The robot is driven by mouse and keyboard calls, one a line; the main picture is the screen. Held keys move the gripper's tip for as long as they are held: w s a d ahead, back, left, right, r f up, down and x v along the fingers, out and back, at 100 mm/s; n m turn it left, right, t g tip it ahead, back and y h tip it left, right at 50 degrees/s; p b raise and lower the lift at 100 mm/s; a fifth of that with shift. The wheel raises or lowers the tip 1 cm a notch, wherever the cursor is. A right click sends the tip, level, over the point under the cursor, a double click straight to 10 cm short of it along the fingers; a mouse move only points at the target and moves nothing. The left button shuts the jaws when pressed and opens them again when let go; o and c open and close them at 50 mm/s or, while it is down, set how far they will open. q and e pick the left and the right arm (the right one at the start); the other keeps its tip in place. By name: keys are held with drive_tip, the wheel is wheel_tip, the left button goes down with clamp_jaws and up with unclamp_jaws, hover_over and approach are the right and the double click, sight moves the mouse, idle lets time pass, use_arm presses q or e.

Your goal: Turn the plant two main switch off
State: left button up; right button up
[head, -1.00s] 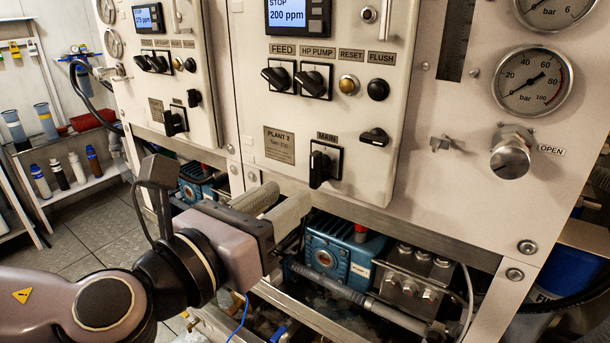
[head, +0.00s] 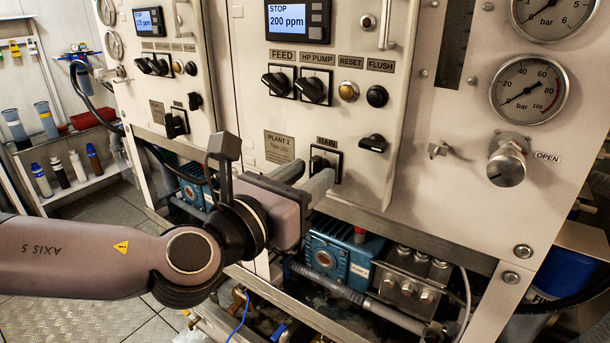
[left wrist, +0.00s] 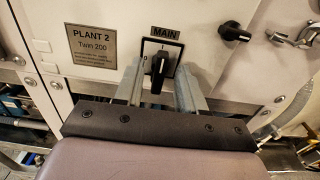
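The plant two main switch (head: 335,157) is a black rotary knob on a square plate under the MAIN label, beside the PLANT 2 nameplate (head: 279,146). In the left wrist view the knob (left wrist: 158,71) stands with its handle upright. My left gripper (head: 313,172) is at the panel, its grey fingers hiding much of the switch in the head view. The left wrist view shows the gripper (left wrist: 158,80) open, one finger on each side of the knob, with gaps visible between. Whether the fingertips touch the panel I cannot tell. My right gripper is not in view.
Above are the FEED knob (head: 279,82), HP PUMP knob (head: 313,88) and a display (head: 290,18) reading STOP, 200 ppm. A black latch (head: 373,143) sits right of the switch. Plant one's similar panel (head: 160,90) is at left. A blue pump (head: 335,258) sits below.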

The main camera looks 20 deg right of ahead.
use_arm(q)
clamp_jaws()
drive_tip(key=shift+f+n, duration=0.1)
drive_tip(key=shift+n, duration=0.2)
drive_tip(key=n, duration=0.2)
drive_tip(key=shift+n, duration=0.4)
drive_tip(key=n, duration=0.2)
drive_tip(key=shift+n, duration=0.3)
drive_tip(key=n, duration=0.5)
drive_tip(key=shift+p, duration=0.4)
drive_tip(key=n+p, duration=0.2)
drive_tip(key=n, duration=0.4)
drive_tip(key=shift+n, duration=0.4)
